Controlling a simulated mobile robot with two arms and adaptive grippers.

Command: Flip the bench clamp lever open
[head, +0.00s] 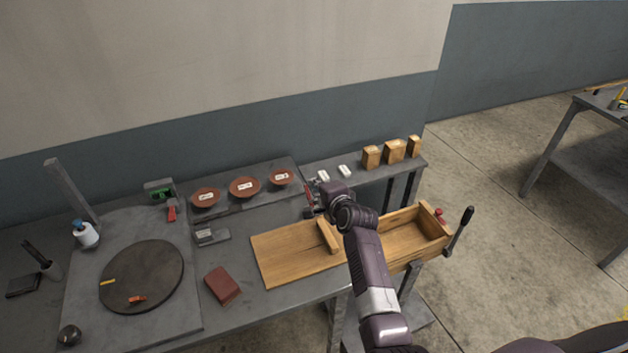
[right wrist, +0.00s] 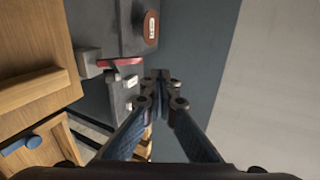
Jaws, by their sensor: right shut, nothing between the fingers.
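The bench clamp shows as a grey block (right wrist: 90,62) with a red lever (right wrist: 119,62) in the right wrist view, at the edge of the wooden board. In the head view the red lever (head: 309,194) shows as a small strip just left of my right wrist; the rest of the clamp is mostly hidden by my arm. My right gripper (right wrist: 160,77) is shut and empty. Its fingertips are to the right of the red lever in the wrist view, apart from it in the picture; the depth between them is hard to tell. My left gripper is not in view.
A wooden board (head: 280,256) with a batten lies beside an open wooden box (head: 408,242). A black-handled lever (head: 460,228) stands at the box's right end. Red-brown dishes (head: 244,187) and wooden blocks (head: 394,151) line the back shelf. A round dark plate (head: 142,277) lies left.

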